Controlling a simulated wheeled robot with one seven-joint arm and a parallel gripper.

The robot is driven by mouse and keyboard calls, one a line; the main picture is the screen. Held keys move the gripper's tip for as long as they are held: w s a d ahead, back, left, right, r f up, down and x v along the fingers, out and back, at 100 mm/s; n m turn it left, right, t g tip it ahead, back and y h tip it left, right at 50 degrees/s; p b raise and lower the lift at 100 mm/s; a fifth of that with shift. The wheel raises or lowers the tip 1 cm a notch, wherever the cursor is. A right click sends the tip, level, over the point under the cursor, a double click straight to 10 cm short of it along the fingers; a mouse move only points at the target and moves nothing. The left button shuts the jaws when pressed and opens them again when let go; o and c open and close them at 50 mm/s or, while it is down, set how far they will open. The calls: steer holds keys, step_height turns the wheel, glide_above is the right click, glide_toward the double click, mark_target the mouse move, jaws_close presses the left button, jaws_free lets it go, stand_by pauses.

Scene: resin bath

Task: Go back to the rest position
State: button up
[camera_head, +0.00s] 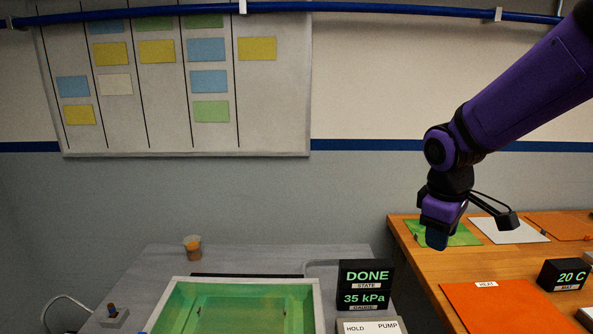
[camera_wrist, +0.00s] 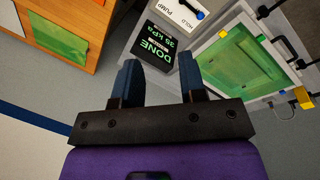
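My gripper (camera_head: 437,236) hangs at the right in the head view, with its fingers pointing down in front of the wooden bench. In the wrist view its two dark blue fingers (camera_wrist: 160,72) are apart with nothing between them. The resin bath (camera_head: 240,307) is a pale-rimmed, green-lined basin on the grey table, below and left of my gripper. It also shows at the upper right of the wrist view (camera_wrist: 235,62). The black display (camera_head: 365,286) beside it reads DONE and 35 kPa.
A HOLD/PUMP switch box (camera_head: 370,327) stands in front of the display. The wooden bench (camera_head: 430,283) bears green, white and orange mats and a 20 C display (camera_head: 565,275). A cup (camera_head: 192,247) stands at the back left of the grey table (camera_head: 150,275). A blue pipe (camera_head: 370,8) crosses the top.

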steer(key=s+d+r+m+t, duration=0.1)
steer(key=s+r+m, duration=0.3)
steer(key=s, duration=0.5)
steer(key=s+d+r+m+t+y, duration=0.1)
steer(key=s+r+m, duration=0.3)
steer(key=s, duration=0.5)
step_height(320, 180, up, 3)
steer(key=shift+s+d+f+m+t+y, duration=0.15)
steer(key=shift+s+d+m+t+y, duration=0.15)
steer(key=shift+d+t, duration=0.45)
